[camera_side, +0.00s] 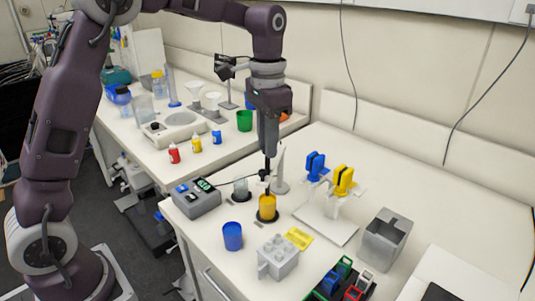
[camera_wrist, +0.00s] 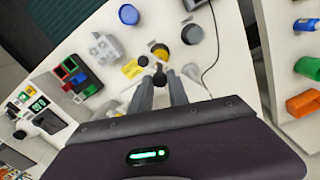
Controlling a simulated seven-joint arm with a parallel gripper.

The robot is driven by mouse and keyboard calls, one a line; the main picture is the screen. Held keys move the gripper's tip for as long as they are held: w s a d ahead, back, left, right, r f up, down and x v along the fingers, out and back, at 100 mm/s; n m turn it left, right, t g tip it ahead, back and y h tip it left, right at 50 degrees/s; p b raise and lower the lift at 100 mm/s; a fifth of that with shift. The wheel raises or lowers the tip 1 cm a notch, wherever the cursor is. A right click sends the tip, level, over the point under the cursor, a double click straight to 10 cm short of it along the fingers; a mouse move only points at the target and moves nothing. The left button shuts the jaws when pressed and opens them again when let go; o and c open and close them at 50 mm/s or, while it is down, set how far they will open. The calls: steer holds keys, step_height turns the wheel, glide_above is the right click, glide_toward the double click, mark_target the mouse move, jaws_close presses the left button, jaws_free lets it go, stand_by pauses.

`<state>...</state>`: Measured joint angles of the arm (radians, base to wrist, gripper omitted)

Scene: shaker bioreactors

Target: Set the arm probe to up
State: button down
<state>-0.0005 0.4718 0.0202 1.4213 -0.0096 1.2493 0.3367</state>
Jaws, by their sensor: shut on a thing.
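The arm probe (camera_side: 266,184) is a thin dark rod hanging from a holder beside a pale upright stand (camera_side: 281,170). It points down at a yellow-orange beaker (camera_side: 267,207); I cannot tell whether its tip is inside. A cable runs from it to a grey meter (camera_side: 197,199) with a green display. My gripper (camera_side: 266,166) points down and is shut on the probe's dark top. In the wrist view, my fingers (camera_wrist: 159,84) close around this dark knob (camera_wrist: 160,78), hiding part of it. The yellow-orange beaker (camera_wrist: 160,51) shows just beyond.
A clear beaker (camera_side: 241,188) stands close by on a dark pad. A rack with blue and yellow clamps (camera_side: 330,215) stands to the right.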

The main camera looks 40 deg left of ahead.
steer(key=shift+r, duration=0.15)
steer(key=c, duration=1.3)
jaws_free()
steer(key=shift+o, duration=0.2)
step_height(320, 180, up, 7)
steer(key=shift+r, duration=0.1)
steer(key=s+r+n+t, duration=0.2)
steer(key=s+r+t, duration=0.15)
steer(key=s, duration=1.05)
steer(key=s+f+n+t, duration=0.1)
steer(key=s+f+t, duration=0.1)
steer(key=s+f, duration=0.5)
steer(key=s, duration=0.6)
steer(key=shift+d+n, duration=0.25)
steer(key=shift+n, duration=0.05)
